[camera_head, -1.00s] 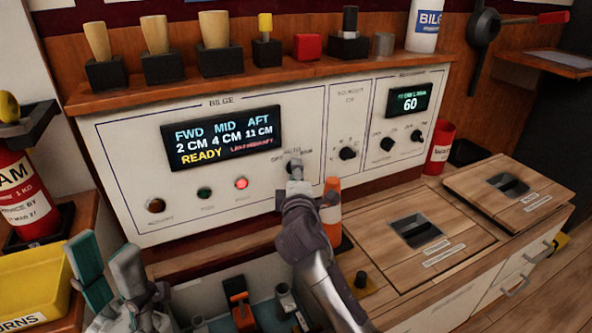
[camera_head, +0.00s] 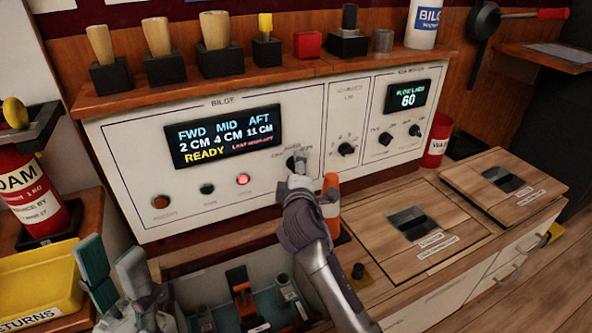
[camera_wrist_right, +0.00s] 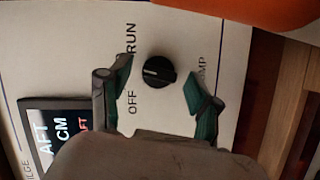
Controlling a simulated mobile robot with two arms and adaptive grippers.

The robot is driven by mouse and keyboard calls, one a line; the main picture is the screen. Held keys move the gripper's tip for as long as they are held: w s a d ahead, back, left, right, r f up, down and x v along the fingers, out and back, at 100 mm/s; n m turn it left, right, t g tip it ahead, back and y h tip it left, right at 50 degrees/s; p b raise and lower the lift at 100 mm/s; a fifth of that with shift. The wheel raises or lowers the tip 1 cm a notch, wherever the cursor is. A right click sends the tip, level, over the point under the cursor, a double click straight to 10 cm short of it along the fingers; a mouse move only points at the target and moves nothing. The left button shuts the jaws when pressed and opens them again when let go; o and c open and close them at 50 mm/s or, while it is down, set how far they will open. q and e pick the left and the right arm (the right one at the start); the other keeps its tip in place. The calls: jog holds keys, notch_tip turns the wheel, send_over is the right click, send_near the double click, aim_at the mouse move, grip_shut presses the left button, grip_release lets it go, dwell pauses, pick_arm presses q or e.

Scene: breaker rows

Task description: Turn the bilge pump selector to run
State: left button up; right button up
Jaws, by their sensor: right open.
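The bilge pump selector is a round black knob (camera_wrist_right: 159,72) with a small pale mark on its left side in the right wrist view. RUN is printed at its upper left there and OFF at its lower left. My right gripper (camera_wrist_right: 153,93) is open, with one green-padded finger on each side of the knob. Neither finger visibly touches it. In the head view my right gripper (camera_head: 300,160) is at the panel and partly hides the knob (camera_head: 293,163). My left gripper (camera_head: 112,266) is open and empty at the lower left, away from the panel.
The bilge panel (camera_head: 120,150) has a lit display (camera_head: 225,136) and several lamps, one glowing red (camera_head: 242,180). A wooden shelf (camera_head: 270,78) with several objects overhangs it.

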jog(key=s+r, duration=0.1)
jog(key=s, duration=1.1)
